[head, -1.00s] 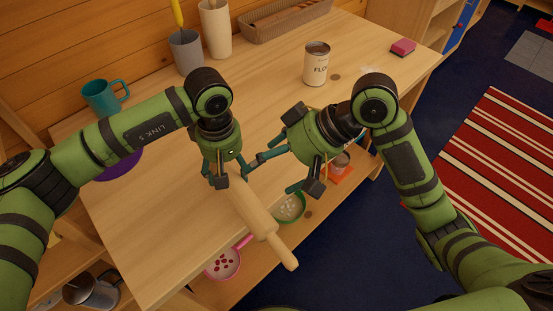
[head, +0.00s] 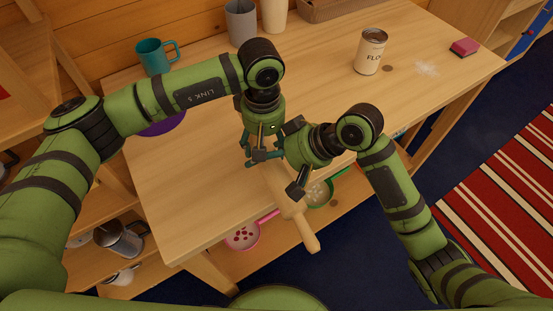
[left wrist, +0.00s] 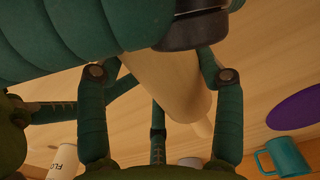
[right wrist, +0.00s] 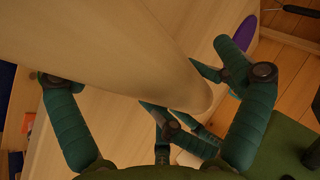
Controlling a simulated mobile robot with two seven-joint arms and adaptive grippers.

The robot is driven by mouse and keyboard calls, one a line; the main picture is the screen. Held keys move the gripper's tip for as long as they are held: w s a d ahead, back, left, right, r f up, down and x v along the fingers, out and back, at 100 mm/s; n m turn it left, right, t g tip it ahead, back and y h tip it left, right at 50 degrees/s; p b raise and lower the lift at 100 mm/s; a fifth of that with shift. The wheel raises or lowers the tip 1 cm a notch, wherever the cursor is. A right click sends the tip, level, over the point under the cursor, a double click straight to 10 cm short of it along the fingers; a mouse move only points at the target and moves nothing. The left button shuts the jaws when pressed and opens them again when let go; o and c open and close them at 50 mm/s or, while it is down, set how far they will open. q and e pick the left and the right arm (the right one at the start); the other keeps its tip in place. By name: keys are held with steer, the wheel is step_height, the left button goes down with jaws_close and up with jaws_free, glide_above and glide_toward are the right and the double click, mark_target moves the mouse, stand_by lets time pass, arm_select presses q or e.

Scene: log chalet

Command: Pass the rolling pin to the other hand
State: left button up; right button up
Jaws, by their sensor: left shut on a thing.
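The pale wooden rolling pin (head: 287,200) slants down past the table's front edge in the head view, its near handle pointing toward me. My left gripper (head: 263,157) is shut on its far part; the left wrist view shows the pin (left wrist: 172,85) between the fingers. My right gripper (head: 293,160) is at the pin's right side, close beside the left gripper. In the right wrist view the pin's body (right wrist: 125,45) lies large across the spread fingers. The far handle is hidden by the left gripper.
Pink (head: 242,236) and green (head: 319,193) pans sit on the shelf below. The tabletop right of the arms is mostly clear.

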arm_select(q)
steer(key=shift+d, duration=0.15)
arm_select(e)
steer(key=shift+a+r, duration=0.1)
steer(key=shift+a, duration=0.05)
steer(key=c, duration=1.6)
arm_select(q)
steer(key=o, duration=1.6)
steer(key=shift+c, duration=0.2)
arm_select(e)
steer(key=shift+a+r, duration=0.1)
steer(key=shift+r, duration=0.05)
arm_select(q)
steer(key=shift+r, duration=0.1)
